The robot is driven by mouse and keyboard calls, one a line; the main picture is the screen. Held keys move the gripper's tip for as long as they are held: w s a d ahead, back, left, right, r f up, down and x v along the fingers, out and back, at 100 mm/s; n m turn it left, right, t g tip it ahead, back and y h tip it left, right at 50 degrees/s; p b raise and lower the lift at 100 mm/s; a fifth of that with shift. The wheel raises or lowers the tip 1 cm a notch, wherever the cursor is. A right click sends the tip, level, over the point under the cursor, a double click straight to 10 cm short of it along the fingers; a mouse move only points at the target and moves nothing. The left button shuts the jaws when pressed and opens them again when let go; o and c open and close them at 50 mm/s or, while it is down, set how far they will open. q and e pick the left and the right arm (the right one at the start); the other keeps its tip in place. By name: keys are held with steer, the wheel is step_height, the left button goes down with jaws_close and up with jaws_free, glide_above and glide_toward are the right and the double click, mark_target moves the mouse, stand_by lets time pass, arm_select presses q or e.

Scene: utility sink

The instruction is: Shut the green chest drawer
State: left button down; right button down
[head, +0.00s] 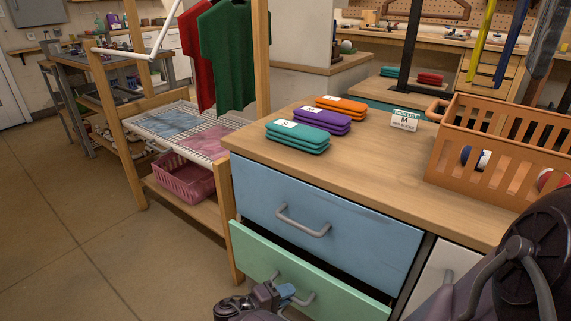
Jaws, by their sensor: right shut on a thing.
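The green chest drawer (330,299) is the lower drawer of a wooden-topped chest, at the bottom middle of the head view. It stands partly open, its front pulled out past the blue drawer (330,220) above, with a dark gap along its top edge. My right gripper (284,292) is at the green drawer's grey handle (305,299) and is shut on it, covering the handle's left part. The drawer's lower part is cut off by the frame's bottom edge. My left gripper is not in view.
Folded teal (297,138), purple (323,119) and orange (342,104) cloths lie on the chest top. An orange slatted crate (490,150) and a size sign (404,121) stand there too. A wooden rack with a pink basket (184,183) is at left. The floor (80,240) there is clear.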

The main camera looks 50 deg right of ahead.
mark_target(295, 283)
steer(key=d, duration=0.4)
steer(key=shift+w, duration=0.1)
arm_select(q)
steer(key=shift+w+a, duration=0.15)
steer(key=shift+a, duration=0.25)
arm_select(e)
steer(key=shift+d, duration=0.1)
steer(key=c, duration=1.1)
jaws_free()
steer(key=shift+d, duration=0.1)
steer(key=shift+c, duration=0.2)
arm_select(q)
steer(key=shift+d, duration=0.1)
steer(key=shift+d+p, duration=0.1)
steer(key=shift+p, duration=0.3)
arm_select(e)
steer(key=v, duration=1.1)
